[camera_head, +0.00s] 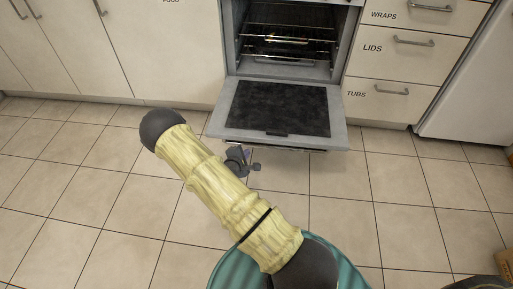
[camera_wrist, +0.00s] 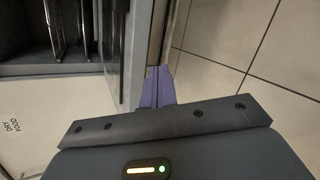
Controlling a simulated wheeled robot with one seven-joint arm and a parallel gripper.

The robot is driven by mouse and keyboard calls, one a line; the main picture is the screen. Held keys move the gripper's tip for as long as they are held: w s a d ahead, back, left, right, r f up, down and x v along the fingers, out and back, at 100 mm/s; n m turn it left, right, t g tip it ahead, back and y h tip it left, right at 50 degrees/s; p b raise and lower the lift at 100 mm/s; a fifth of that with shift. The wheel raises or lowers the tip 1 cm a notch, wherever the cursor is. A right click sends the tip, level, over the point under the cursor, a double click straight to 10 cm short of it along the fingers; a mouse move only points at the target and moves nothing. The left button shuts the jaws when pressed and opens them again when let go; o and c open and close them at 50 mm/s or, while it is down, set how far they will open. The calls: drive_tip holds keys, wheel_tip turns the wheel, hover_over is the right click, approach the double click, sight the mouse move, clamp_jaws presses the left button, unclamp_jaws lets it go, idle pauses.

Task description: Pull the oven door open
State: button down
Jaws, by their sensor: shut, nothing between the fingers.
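The oven (camera_head: 287,52) stands open in the row of cabinets, with its wire racks showing inside. Its door (camera_head: 275,108) is swung down and lies about level, dark glass panel facing up. My gripper (camera_head: 242,153) is low, just in front of the door's front edge, partly hidden behind my arm. In the wrist view the purple fingers (camera_wrist: 157,76) are shut with nothing between them, close beside the door's edge (camera_wrist: 139,45). I cannot tell whether they touch it. The handle is not clearly visible.
Drawers labelled wraps, lids and tubs (camera_head: 390,91) are right of the oven, then a white appliance (camera_head: 473,95). White cabinets (camera_head: 165,50) are on the left. A cardboard box (camera_head: 505,262) is at the lower right edge. The tiled floor (camera_head: 400,195) is mostly clear.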

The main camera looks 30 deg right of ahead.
wheel_tip(320, 180, down, 7)
drive_tip(key=s+d+n+t+h+b, duration=0.2)
drive_tip(key=n+t, duration=0.6)
drive_tip(key=n, duration=0.6)
drive_tip(key=shift+s+d+n+t+b, duration=0.15)
drive_tip(key=shift+n+t+b, duration=0.15)
drive_tip(key=shift+n+b, duration=0.15)
drive_tip(key=shift+d, duration=0.1)
drive_tip(key=b+x, duration=0.3)
drive_tip(key=x, duration=0.7)
drive_tip(key=shift+b, duration=0.35)
drive_tip(key=shift+r, duration=0.3)
